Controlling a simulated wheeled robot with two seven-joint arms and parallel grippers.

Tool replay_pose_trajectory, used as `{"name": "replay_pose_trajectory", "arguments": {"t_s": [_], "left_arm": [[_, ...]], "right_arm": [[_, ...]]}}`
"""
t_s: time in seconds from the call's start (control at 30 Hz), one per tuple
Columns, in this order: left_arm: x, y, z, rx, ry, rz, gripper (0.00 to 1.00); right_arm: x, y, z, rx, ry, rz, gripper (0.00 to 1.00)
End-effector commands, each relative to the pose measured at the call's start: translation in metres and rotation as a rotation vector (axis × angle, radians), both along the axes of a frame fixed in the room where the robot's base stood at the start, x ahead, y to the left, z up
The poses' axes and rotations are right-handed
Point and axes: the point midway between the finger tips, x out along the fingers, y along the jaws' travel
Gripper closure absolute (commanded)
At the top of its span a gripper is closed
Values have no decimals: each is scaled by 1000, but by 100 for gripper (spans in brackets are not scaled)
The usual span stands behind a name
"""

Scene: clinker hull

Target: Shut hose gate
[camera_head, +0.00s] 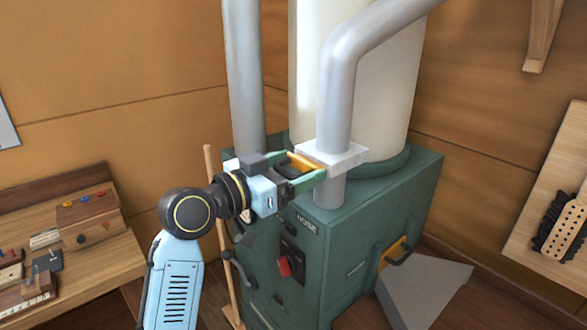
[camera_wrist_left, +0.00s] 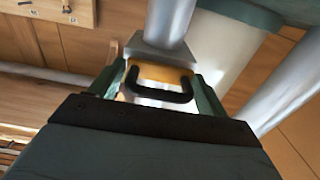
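The hose gate (camera_head: 333,154) is a pale grey block around the grey hose pipe above the green machine. Its yellow slide plate (camera_head: 302,160) sticks out of the near side; the plate also shows in the left wrist view (camera_wrist_left: 165,73). A black U-shaped handle (camera_wrist_left: 160,96) is on the plate's outer end. My left gripper (camera_head: 304,167) is open, with one green finger on each side of the plate and handle. In the left wrist view a gap shows between the handle and each finger. My right gripper is in neither view.
A second grey pipe (camera_head: 244,75) stands left of the gate. A wooden bench (camera_head: 95,265) with tools is at the left.

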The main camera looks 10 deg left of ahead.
Motion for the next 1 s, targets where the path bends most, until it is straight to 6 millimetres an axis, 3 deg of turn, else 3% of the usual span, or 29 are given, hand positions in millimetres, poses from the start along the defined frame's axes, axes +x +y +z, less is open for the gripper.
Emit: {"name": "replay_pose_trajectory", "arguments": {"t_s": [0.07, 0.47, 1.0], "left_arm": [[0, -1, 0, 0, 0, -2, 13], [-6, 6, -1, 4, 0, 0, 13], [-88, 75, -3, 6, 0, 0, 13]], "right_arm": [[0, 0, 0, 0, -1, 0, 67], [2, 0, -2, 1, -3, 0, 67], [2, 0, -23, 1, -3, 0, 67]]}}
